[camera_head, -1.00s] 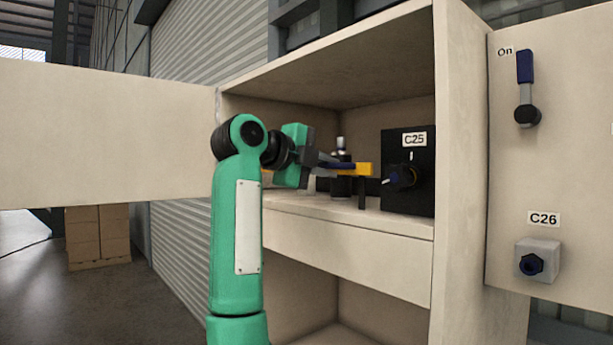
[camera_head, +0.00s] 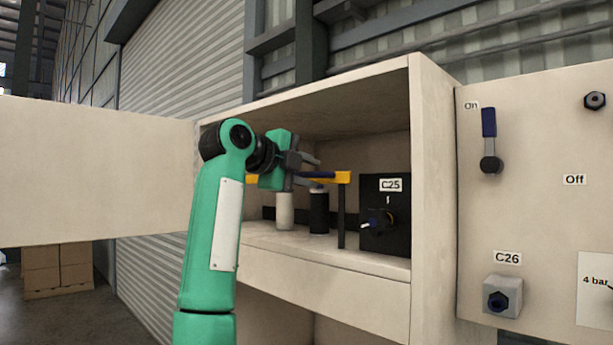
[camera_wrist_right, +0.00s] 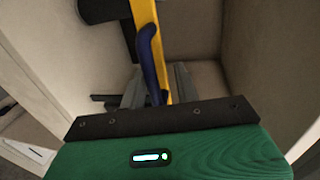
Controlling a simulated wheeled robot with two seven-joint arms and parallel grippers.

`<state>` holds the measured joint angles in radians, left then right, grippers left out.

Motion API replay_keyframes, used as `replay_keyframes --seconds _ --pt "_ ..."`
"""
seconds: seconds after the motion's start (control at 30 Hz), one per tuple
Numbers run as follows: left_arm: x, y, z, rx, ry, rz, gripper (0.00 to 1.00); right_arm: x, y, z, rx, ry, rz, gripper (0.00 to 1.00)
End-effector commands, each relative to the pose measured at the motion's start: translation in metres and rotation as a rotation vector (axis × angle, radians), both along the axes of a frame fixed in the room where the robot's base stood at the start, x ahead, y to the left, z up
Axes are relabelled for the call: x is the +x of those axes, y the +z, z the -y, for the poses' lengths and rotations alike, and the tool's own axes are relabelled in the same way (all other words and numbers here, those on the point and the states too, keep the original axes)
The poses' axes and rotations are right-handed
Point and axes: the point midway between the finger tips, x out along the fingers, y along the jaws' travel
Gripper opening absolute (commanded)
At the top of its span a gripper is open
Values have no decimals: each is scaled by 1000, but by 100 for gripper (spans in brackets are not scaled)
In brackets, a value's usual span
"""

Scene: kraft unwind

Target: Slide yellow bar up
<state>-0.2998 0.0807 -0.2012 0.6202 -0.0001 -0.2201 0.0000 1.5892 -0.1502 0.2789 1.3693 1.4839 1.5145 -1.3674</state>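The yellow bar (camera_head: 343,178) spans the open cabinet above the shelf, its right end by a dark upright post. It carries a dark blue handle (camera_head: 318,182). In the right wrist view the yellow bar (camera_wrist_right: 146,14) runs down behind the bent blue handle (camera_wrist_right: 147,47). My right gripper (camera_head: 306,170) is at the handle, with one grey finger on each side of it, and appears shut on it; the exact contact is partly hidden. A white roller (camera_head: 285,211) and a black roller (camera_head: 319,212) stand below the bar. My left gripper is not in view.
A black box labelled C25 (camera_head: 385,238) with a knob stands right of the bar. The right panel (camera_head: 540,220) carries a blue-handled lever (camera_head: 489,130) at On and a C26 knob box (camera_head: 502,297). The open left door (camera_head: 90,175) flanks my arm.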

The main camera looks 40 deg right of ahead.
Motion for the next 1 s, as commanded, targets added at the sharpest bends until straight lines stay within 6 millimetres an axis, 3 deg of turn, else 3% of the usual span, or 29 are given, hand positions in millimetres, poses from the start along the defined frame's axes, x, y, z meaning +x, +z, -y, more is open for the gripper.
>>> replay_keyframes --seconds 0.37,0.8,1.0 --pt "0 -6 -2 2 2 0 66 1 -3 -9 5 2 -3 31" --pt "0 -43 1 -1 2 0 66 -6 16 -99 3 5 -2 31" --pt "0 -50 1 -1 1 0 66 -9 23 -127 3 2 -3 31"
